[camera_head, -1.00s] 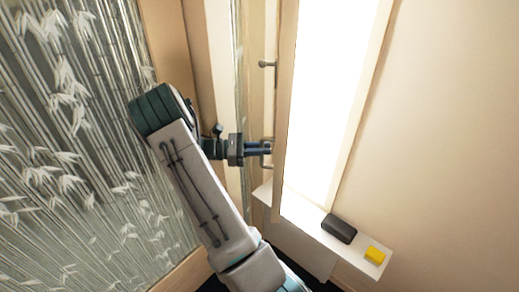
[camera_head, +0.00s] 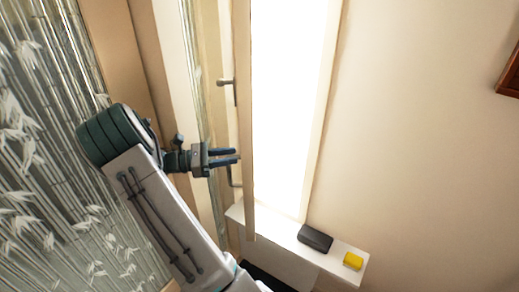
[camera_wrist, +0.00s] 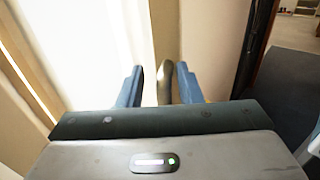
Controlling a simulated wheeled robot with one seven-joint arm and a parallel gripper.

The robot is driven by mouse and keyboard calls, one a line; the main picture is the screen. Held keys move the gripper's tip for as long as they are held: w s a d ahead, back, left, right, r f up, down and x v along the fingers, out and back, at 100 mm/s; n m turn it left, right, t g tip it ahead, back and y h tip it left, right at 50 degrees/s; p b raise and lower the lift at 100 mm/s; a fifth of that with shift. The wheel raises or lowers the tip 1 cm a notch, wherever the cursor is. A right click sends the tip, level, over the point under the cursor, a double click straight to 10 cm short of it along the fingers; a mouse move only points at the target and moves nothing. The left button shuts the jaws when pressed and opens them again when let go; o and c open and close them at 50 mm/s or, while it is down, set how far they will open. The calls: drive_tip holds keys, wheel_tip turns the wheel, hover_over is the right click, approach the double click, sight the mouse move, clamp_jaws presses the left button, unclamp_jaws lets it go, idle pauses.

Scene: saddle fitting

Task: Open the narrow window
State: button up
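The narrow window is a tall bright opening (camera_head: 290,100) with a slim pale frame member (camera_head: 244,120), seen nearly edge-on, along its left side. A grey lever handle (camera_head: 225,83) sits high on it, and a bent lower handle (camera_head: 234,180) sits beside my gripper. My gripper (camera_head: 237,157) points right at the frame, its two blue fingers apart. In the wrist view my gripper (camera_wrist: 160,88) is open, with a grey-brown handle (camera_wrist: 166,82) between the fingers and a visible gap on each side. The head view does not show whether they touch.
A white ledge (camera_head: 275,231) below the window bears a black box (camera_head: 315,238) and a yellow block (camera_head: 353,260). A bamboo-patterned panel (camera_head: 40,150) stands left of my arm. The beige wall (camera_head: 430,150) at right is bare except for a dark frame (camera_head: 511,75).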

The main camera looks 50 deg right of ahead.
drive_tip(key=s+d+r, duration=0.2)
drive_tip(key=s+r, duration=0.1)
drive_tip(key=s, duration=0.2)
drive_tip(key=s+d+r+b, duration=0.1)
drive_tip(key=s+d+r, duration=0.2)
drive_tip(key=s+r, duration=0.1)
drive_tip(key=shift+s, duration=0.9)
